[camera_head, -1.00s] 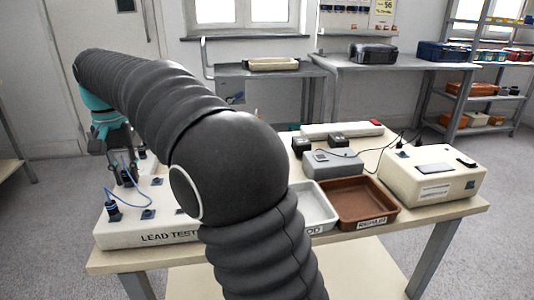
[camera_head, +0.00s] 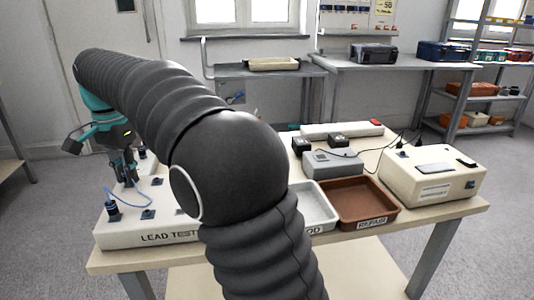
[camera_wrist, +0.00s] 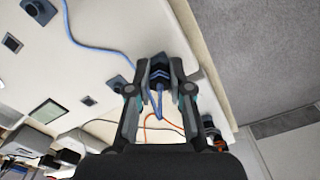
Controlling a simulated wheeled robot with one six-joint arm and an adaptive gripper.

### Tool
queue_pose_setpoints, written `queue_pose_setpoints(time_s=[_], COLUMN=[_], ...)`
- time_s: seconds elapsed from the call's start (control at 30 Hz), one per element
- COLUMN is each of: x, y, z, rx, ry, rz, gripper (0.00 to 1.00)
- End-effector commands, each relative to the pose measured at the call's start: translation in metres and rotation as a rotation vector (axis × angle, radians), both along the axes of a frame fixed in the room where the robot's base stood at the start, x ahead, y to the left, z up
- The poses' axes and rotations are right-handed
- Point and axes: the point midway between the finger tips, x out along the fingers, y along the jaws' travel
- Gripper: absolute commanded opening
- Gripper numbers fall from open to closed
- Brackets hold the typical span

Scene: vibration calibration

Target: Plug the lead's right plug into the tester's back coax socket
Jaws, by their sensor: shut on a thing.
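The white tester (camera_head: 150,232), lettered "LEAD TEST", stands at the left end of the bench; it fills much of the wrist view (camera_wrist: 100,20). The blue lead (camera_head: 130,198) runs from a dark plug upright in its front left socket (camera_head: 113,210); that plug shows at the top left of the wrist view (camera_wrist: 40,10). My gripper (camera_head: 128,180) is over the tester. In the wrist view my gripper (camera_wrist: 160,88) is shut on the lead's other plug (camera_wrist: 160,74), dark with blue rings. A dark socket plate shows behind this plug; I cannot tell whether the plug is seated.
Empty sockets (camera_wrist: 12,43) and (camera_wrist: 115,86) show on the tester. An orange lead (camera_wrist: 155,122) and its plug (camera_wrist: 210,130) are close to my right finger. A grey tray (camera_head: 318,212), brown tray (camera_head: 362,205) and cream instrument (camera_head: 432,175) stand further right.

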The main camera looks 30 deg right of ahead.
Motion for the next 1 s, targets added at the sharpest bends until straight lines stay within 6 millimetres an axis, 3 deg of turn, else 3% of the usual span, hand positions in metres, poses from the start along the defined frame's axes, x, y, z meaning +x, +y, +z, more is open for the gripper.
queue_pose_setpoints(time_s=[0.2, 0.23, 0.33, 0.37, 1.0], x=[0.0, 0.0, 0.0, 0.0, 0.0], y=[0.0, 0.0, 0.0, 0.0, 0.0], z=[0.0, 0.0, 0.0, 0.0, 0.014], rx=[0.0, 0.0, 0.0, 0.0, 0.0], ry=[0.0, 0.0, 0.0, 0.0, 0.0], rz=[-0.014, -0.014, -0.013, -0.013, -0.011], gripper=[0.0, 0.22, 0.47, 0.49, 0.49])
